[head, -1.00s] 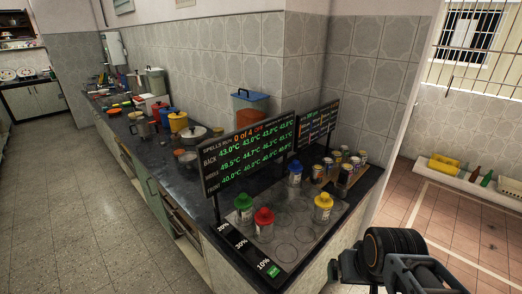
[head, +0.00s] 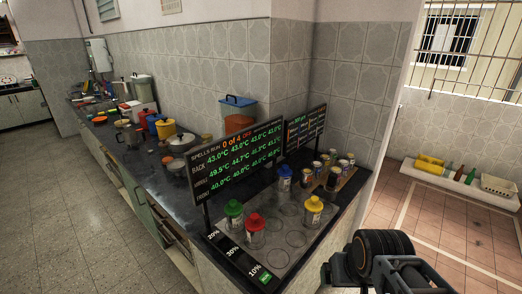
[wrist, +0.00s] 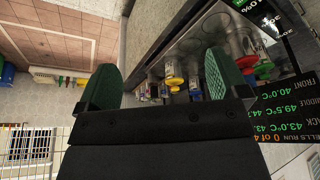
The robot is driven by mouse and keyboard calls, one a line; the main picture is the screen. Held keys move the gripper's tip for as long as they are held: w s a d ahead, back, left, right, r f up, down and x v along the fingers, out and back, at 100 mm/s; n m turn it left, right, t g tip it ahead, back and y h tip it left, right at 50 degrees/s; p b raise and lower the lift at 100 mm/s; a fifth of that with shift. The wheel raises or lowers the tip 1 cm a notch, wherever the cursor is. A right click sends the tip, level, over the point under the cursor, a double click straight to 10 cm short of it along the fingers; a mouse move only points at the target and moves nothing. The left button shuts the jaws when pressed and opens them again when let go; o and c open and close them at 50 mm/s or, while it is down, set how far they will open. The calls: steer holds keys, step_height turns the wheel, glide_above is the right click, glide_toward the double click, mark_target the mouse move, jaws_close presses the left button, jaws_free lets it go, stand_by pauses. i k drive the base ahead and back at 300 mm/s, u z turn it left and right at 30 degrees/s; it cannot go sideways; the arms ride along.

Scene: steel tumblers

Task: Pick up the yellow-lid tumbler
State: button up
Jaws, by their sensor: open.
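The yellow-lid tumbler (head: 313,212) stands upright on the marked board at the near end of the counter, right of the red-lid tumbler (head: 255,229). The green-lid tumbler (head: 233,214) stands to the left and the blue-lid tumbler (head: 284,178) farther back. In the wrist view, which is upside down, the yellow-lid tumbler (wrist: 173,79) appears between the green finger pads but well beyond them. My gripper (wrist: 163,78) is open and empty, apart from all the tumblers. In the head view my arm is at the lower right and its fingertips cannot be made out.
A large display panel (head: 238,160) stands left of the tumblers and a smaller panel (head: 306,126) behind. Several cans (head: 332,184) sit on a wooden tray at the counter's back right. Pots line the counter farther left. Tiled floor right of the counter is open.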

mark_target(313, 208)
steer(key=u, duration=2.1)
steer(key=k, duration=1)
steer(key=z, duration=1.35)
steer(key=i, duration=0.5)
steer(key=z, duration=1.1)
steer(key=i, duration=0.9)
steer(key=u, duration=0.5)
